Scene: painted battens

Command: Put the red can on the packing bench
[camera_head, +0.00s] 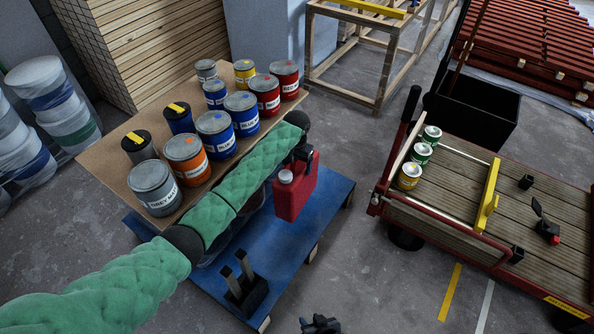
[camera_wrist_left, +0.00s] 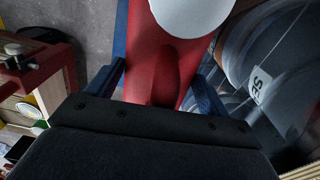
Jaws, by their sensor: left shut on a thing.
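The red can (camera_head: 294,192), a jerrycan with a white cap, hangs from my left gripper (camera_head: 301,154) above the blue platform's right side. In the left wrist view the red can (camera_wrist_left: 170,60) fills the space between the dark fingers, its white cap at the top. My left gripper is shut on it. My right gripper (camera_head: 320,325) shows only partly at the bottom edge, well below the can; its finger state is unclear. A brown tabletop (camera_head: 105,160) with several paint tins is behind my left arm. Which surface is the packing bench is unclear.
The blue platform (camera_head: 318,215) holds a black block with two prongs (camera_head: 245,285). A slatted red-railed trolley (camera_head: 450,195) stands right, carrying small tins (camera_head: 410,176) and a yellow batten (camera_head: 489,198). A timber frame (camera_head: 345,90) stands behind. Grey floor (camera_head: 350,270) lies clear between platform and trolley.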

